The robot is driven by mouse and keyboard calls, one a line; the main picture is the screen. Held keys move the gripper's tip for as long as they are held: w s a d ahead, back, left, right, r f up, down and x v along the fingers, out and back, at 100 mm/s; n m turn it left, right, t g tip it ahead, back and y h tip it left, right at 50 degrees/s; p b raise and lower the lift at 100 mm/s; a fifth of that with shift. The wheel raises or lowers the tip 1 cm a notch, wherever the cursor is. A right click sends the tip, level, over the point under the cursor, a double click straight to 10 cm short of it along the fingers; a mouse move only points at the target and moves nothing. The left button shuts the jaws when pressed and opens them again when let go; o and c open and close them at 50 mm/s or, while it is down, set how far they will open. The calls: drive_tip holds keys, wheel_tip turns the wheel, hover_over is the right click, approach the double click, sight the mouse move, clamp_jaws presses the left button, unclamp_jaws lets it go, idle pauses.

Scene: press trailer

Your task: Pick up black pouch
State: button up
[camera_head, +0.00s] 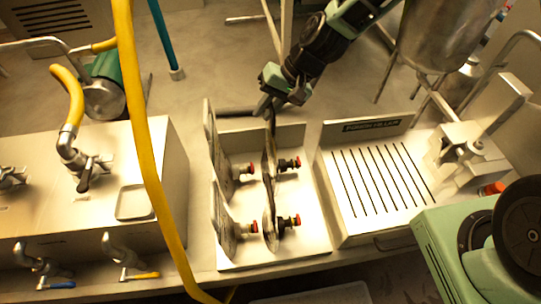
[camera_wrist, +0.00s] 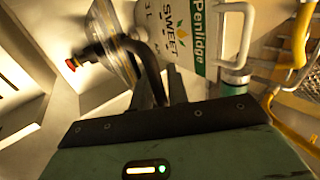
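I cannot clearly make out a black pouch. In the head view, my gripper (camera_head: 265,108) points down at the top of the right dark, thin upright piece (camera_head: 269,165) in the pale tray. In the wrist view, my gripper's dark fingers (camera_wrist: 165,92) are close together beside a black curved bar (camera_wrist: 135,50). The bar bends down to the fingers from a round-edged clear plate (camera_wrist: 112,42) with a red-capped fitting (camera_wrist: 74,62). Whether the fingers hold the bar is hidden.
The pale tray (camera_head: 305,250) also holds grey plates (camera_head: 221,165) on the left. A slotted sink board (camera_head: 340,215) stands right, a white tap unit (camera_head: 170,150) left. A yellow hose (camera_head: 142,150) hangs in front. A white labelled tub (camera_wrist: 185,30) shows in the wrist view.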

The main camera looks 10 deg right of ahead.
clamp_jaws()
drive_tip(key=shift+r, duration=0.2)
